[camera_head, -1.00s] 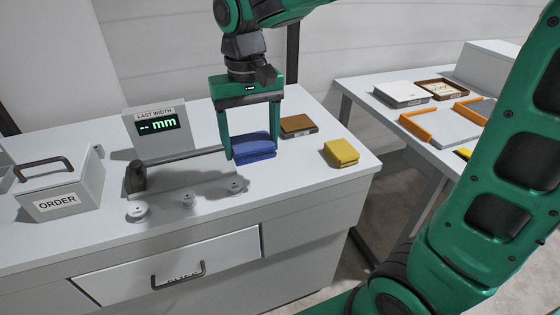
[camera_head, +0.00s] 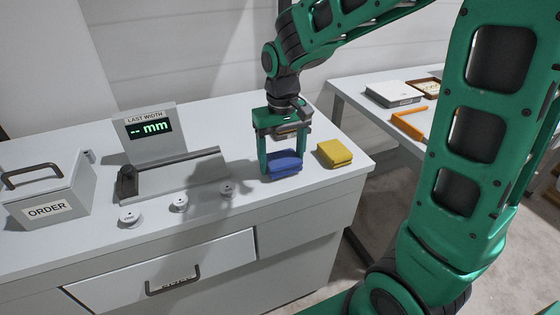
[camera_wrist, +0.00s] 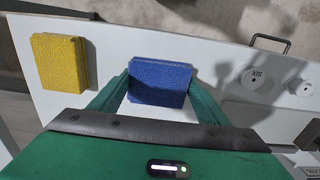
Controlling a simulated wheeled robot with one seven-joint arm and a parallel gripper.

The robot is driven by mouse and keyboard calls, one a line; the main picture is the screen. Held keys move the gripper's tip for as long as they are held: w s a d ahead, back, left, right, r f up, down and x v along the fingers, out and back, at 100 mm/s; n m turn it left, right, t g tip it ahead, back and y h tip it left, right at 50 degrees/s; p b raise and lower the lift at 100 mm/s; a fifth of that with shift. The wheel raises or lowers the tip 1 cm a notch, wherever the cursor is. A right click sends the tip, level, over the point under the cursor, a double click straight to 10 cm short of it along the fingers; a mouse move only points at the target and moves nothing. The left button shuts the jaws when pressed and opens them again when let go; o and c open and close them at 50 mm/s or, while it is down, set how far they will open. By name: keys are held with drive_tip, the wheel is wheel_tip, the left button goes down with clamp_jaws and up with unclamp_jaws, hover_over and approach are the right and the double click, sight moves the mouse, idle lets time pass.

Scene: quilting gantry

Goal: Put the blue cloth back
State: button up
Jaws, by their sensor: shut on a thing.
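The blue cloth (camera_head: 285,166) is a folded block between the fingers of my gripper (camera_head: 281,162), low over the right part of the white counter. My gripper is shut on it. In the wrist view the blue cloth (camera_wrist: 160,82) sits between the two green fingertips. I cannot tell for sure whether its underside touches the counter. The yellow cloth (camera_head: 334,154) lies on the counter just to the right of the blue one, with a small gap between them. It also shows at the left in the wrist view (camera_wrist: 60,62).
A measuring bar (camera_head: 170,172) and a "LAST WIDTH" display (camera_head: 150,127) stand left of my gripper. Several round knobs (camera_head: 179,203) line the front. An ORDER box (camera_head: 48,197) is at far left. A side table with trays (camera_head: 395,95) stands at the right. A drawer (camera_head: 165,275) is below.

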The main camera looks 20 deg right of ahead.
sight(282, 159)
drive_tip(key=shift+f, duration=0.5)
drive_tip(key=o, duration=1)
drive_tip(key=shift+f, duration=0.1)
wheel_tip(282, 159, up, 12)
drive_tip(key=s+d+f+m, duration=0.3)
drive_tip(key=s+d, duration=0.5)
drive_tip(key=s, duration=0.3)
drive_tip(key=s+d+f+m, duration=0.3)
drive_tip(key=s+d+f, duration=0.2)
drive_tip(key=s+d, duration=0.4)
drive_tip(key=s, duration=0.3)
drive_tip(key=shift+s+d, duration=0.1)
